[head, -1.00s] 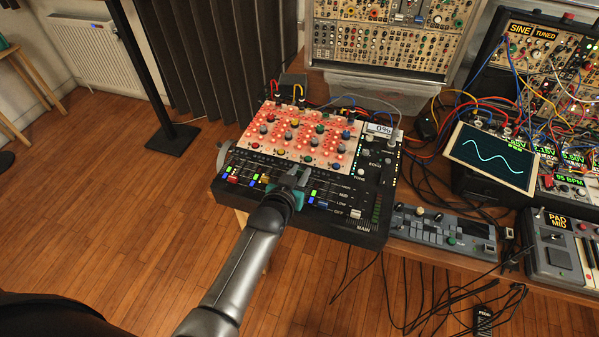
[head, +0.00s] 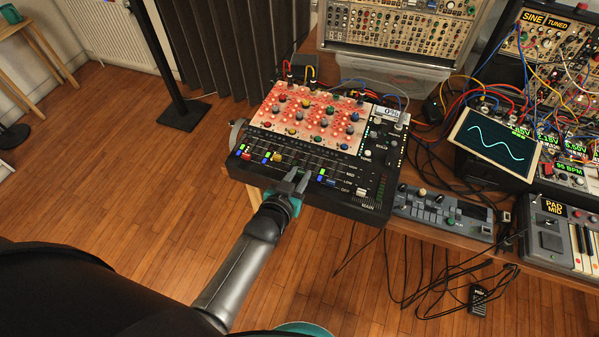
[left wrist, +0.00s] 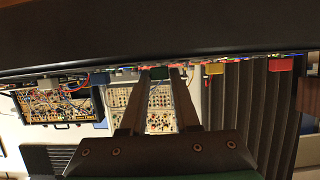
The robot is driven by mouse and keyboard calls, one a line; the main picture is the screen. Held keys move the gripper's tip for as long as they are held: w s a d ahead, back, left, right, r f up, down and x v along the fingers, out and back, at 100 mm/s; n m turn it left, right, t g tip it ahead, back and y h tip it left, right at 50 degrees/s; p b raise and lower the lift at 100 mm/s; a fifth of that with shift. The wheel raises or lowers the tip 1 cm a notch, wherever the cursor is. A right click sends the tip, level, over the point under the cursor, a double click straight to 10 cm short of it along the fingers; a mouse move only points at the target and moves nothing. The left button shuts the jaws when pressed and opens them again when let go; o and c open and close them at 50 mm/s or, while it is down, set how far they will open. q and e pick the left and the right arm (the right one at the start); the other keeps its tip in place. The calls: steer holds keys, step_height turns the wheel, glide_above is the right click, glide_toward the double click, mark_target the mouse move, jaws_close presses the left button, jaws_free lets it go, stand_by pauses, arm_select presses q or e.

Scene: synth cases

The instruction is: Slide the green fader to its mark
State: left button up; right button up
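The mixer (head: 320,205) is a dark desk unit with a row of coloured faders near its front edge. In the head view my left gripper (head: 296,180) reaches in from the front and hides the green cap. The left gripper looks shut on it. The yellow fader (head: 276,157) is to its left and the blue fader (head: 331,182) to its right. The green fader's mark is not clear. My right gripper is not in view.
A red fader (head: 246,154) and a white fader (head: 361,191) share the row. Lit knobs fill the panel (head: 305,115) behind. A small grey controller (head: 440,212), a screen (head: 494,142) and patch cables crowd the right.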

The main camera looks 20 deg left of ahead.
arm_select(q)
steer(key=o, duration=0.4)
steer(key=shift+s, duration=0.1)
steer(key=p+v, duration=0.3)
steer(key=v, duration=1.2)
steer(key=shift+s+f, duration=0.1)
steer(key=s+d+f+m+g+b, duration=0.1)
steer(key=s+f+g+b, duration=0.25)
steer(key=f, duration=0.85)
steer(key=s+d+f+g+b, duration=0.15)
steer(key=s+f, duration=0.35)
steer(key=f, duration=0.6)
steer(key=s+a+f+g+b, duration=0.2)
steer(key=s+a+f+g, duration=0.1)
steer(key=s+f, duration=0.5)
steer(key=s+a+f+m+g+b, duration=0.1)
steer(key=s+a+f+g+b, duration=0.1)
steer(key=s+f, duration=0.6)
steer(key=shift+s+a+g, duration=0.65)
steer(key=shift+s+g, duration=0.05)
steer(key=shift+g, duration=0.5)
